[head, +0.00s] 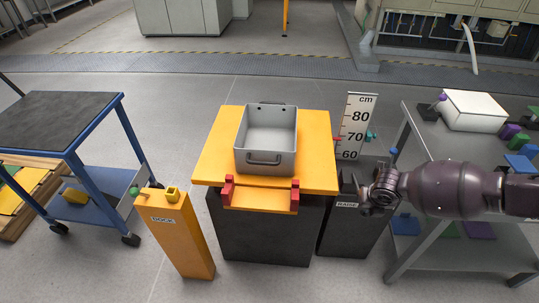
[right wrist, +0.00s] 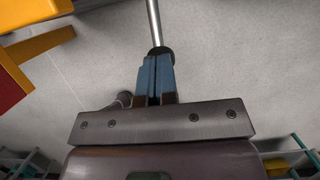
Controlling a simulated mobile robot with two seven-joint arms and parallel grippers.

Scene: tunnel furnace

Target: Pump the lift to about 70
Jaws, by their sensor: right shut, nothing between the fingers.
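The lift has an orange top (head: 318,150) on a black base (head: 262,230), with a grey metal bin (head: 266,160) on it. A white cm scale (head: 356,112) marked 80, 70 and 60 stands behind its right side. A red marker and a teal marker (head: 370,136) sit at its edges near 70. A black post labelled RAISE (head: 345,232) stands right of the lift. My right gripper (head: 364,197) is at this post. In the right wrist view its blue fingers (right wrist: 155,78) are shut and empty, at the black end of a metal rod (right wrist: 153,22). Contact is unclear. My left gripper is out of view.
An orange post (head: 180,235) with a label and small knobs stands left of the lift. A blue-framed cart (head: 60,120) is further left. A grey table (head: 420,150) with a white box (head: 474,110) is at right. Floor behind the lift is clear.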

